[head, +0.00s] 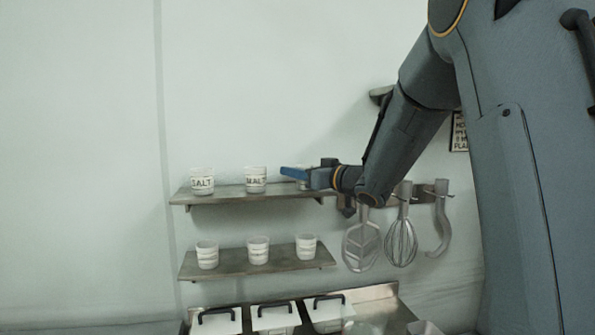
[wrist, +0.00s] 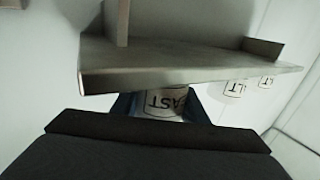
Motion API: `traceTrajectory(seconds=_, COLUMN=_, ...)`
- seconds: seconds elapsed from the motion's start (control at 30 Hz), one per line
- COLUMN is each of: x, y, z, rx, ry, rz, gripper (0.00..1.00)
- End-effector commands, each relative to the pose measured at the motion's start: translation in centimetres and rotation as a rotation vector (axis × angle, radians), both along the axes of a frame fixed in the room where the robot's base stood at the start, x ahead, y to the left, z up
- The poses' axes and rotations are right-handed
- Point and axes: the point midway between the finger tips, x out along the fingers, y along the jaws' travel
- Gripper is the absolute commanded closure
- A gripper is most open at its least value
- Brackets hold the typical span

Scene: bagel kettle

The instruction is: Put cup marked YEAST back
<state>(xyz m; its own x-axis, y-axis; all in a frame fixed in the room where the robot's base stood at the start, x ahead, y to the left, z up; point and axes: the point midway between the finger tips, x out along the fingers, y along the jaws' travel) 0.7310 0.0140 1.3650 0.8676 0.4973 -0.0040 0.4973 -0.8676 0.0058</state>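The white cup marked YEAST (wrist: 166,103) shows upside down in the wrist view, with the first letters of its label covered. My gripper (head: 293,175) reaches in from the right at the right end of the upper shelf (head: 228,195). Its blue fingers lie close against both sides of the cup, and it looks shut on it. In the head view the fingers hide most of this cup, and only a pale bit shows. The cup's base is at the shelf edge in the wrist view; I cannot tell whether it rests on the board.
Cups marked SALT (head: 202,181) and MALT (head: 255,179) stand left on the upper shelf. Three cups (head: 258,250) stand on the lower shelf (head: 232,265). A whisk (head: 401,241) and other tools hang to the right. Lidded bins (head: 275,318) are below.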

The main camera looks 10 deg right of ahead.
Motion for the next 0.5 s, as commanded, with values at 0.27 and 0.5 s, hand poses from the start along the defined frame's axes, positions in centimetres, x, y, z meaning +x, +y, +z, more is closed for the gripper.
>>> traceTrajectory(seconds=0.27, x=0.0, y=-0.02, z=0.0, rx=0.0, ry=0.001, rz=0.0, gripper=0.42)
traceTrajectory(seconds=0.5, x=-0.31, y=-0.26, z=0.34, rx=-0.001, ry=-0.001, rz=-0.002, gripper=0.42)
